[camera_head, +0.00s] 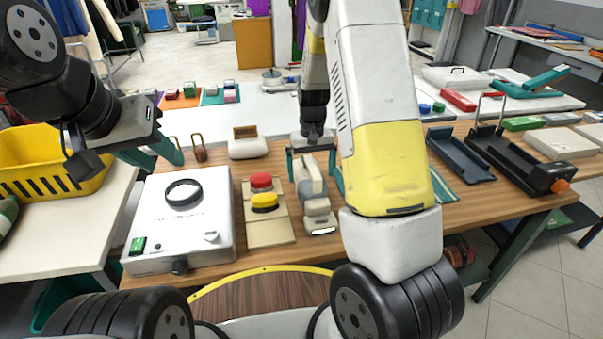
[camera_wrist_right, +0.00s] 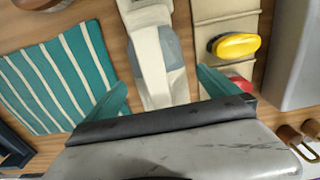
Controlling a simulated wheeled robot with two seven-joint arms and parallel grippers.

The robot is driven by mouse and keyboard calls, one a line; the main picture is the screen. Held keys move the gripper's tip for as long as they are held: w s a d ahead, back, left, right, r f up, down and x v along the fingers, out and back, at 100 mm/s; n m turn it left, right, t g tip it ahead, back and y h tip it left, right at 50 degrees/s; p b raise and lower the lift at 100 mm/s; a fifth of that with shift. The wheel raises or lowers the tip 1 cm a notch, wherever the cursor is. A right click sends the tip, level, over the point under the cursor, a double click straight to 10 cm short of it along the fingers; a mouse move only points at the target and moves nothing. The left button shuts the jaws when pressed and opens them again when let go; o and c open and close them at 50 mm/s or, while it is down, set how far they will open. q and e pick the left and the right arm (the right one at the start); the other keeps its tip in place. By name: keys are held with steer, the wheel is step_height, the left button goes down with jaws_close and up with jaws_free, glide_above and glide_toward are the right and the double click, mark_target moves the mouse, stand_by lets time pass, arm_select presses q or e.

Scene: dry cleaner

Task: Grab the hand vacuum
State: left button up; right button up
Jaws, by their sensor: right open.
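The hand vacuum (camera_head: 318,207), cream with grey parts, lies on the wooden table in the head view. It also shows in the right wrist view (camera_wrist_right: 160,55), top centre. My right gripper (camera_head: 313,168) is open above it, teal fingers on either side. In the right wrist view its fingers (camera_wrist_right: 165,90) flank the vacuum's handle with gaps on both sides; I cannot tell how far they reach down. My right arm hides part of the table right of the vacuum. My left gripper (camera_head: 167,160) is open and empty above the table's left end.
A board with red and yellow buttons (camera_head: 270,230) lies just left of the vacuum. A white box with a black ring (camera_head: 205,245) stands further left. A striped teal cloth (camera_wrist_right: 60,80) lies on the vacuum's other side. A dark tray (camera_head: 460,155) is further right.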

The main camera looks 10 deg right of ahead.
steer(key=shift+f, duration=0.6)
steer(key=c, duration=2.1)
steer(key=shift+r, duration=0.1)
